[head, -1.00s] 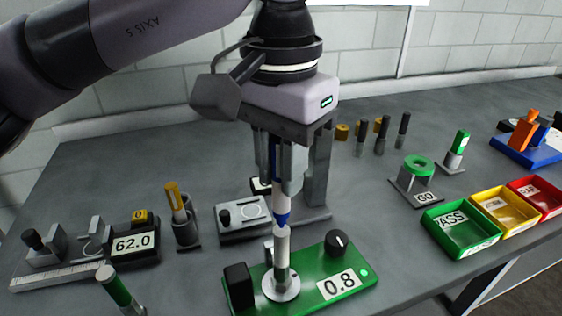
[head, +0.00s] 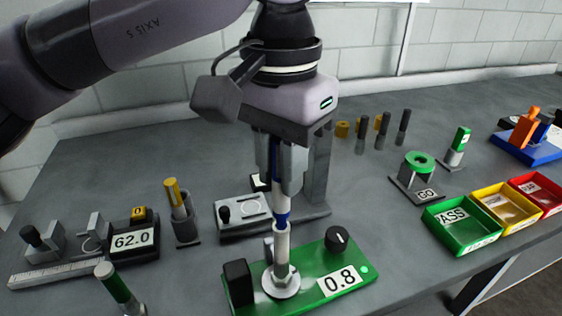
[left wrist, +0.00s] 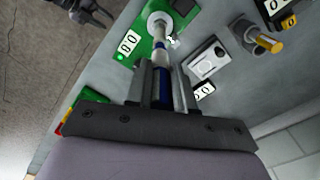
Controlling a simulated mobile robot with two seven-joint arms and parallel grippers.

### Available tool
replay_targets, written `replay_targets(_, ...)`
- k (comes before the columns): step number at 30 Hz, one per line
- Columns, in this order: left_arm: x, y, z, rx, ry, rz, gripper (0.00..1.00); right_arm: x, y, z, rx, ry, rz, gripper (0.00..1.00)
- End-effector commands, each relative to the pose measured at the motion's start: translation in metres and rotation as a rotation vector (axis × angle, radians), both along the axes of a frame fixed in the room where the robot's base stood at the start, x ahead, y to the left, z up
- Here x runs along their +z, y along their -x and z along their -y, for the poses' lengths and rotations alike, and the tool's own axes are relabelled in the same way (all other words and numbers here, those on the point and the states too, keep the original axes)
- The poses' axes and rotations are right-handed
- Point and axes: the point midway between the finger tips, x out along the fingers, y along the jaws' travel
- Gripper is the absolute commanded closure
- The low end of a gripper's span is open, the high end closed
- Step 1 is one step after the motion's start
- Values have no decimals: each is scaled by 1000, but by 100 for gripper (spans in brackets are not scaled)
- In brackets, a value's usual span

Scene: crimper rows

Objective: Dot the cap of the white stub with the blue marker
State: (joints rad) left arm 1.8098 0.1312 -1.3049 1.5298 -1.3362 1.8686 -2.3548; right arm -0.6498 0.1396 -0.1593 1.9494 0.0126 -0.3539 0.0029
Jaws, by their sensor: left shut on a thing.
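My left gripper (head: 281,172) is shut on the upright blue marker (head: 281,186), which has a white barrel and a blue tip end. The white stub (head: 282,246) stands upright in a round seat on the green fixture (head: 312,294) labelled 0.8. The marker's blue end is right at the stub's cap and looks in line with it. The very tip is hidden, so I cannot tell if it touches or has left a dot. In the left wrist view, the marker (left wrist: 164,90) points at the stub (left wrist: 159,38).
A black block (head: 238,284) and a knob (head: 336,239) flank the stub on the fixture. A green-topped stub (head: 115,286) stands left. A grey device (head: 240,214) and yellow-topped holder (head: 182,218) are behind. Green, yellow and red bins (head: 461,224) stand right.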

Motion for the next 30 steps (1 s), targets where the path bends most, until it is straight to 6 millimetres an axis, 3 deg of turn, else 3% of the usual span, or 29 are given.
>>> replay_targets(8, 4, 0, 0, 0, 0, 0, 100, 4, 0, 0, 0, 0, 0, 57)
replay_targets(30, 61, 0, 0, -1, 0, 0, 100, 49, 0, 0, 0, 0, 1, 57)
